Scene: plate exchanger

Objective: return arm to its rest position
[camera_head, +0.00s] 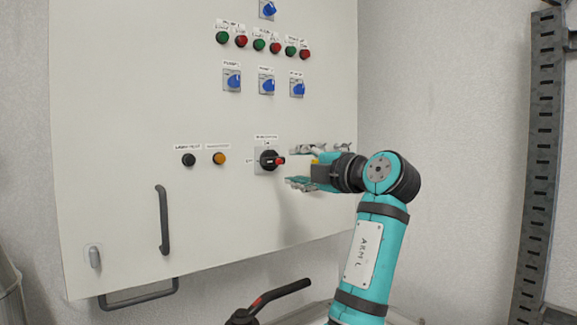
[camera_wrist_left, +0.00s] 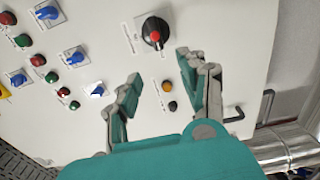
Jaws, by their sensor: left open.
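My left arm (camera_head: 375,245), teal and black, reaches up from the bottom of the head view towards a pale control cabinet (camera_head: 120,130). My left gripper (camera_head: 293,166) is open and empty at its end, one finger above the other, close to the red-and-black rotary switch (camera_head: 268,160). In the left wrist view the gripper (camera_wrist_left: 160,68) has its fingers spread apart, and the rotary switch (camera_wrist_left: 154,33) shows beyond the fingertips. The fingers do not appear to touch it; the exact gap to the panel is unclear. My right gripper is not in view.
Blue selector switches (camera_head: 267,86) and red and green lamps (camera_head: 258,44) sit higher on the panel. Black (camera_head: 188,160) and amber (camera_head: 219,158) buttons are left of the rotary switch. A door handle (camera_head: 163,220) protrudes lower left. A perforated metal upright (camera_head: 540,160) stands right.

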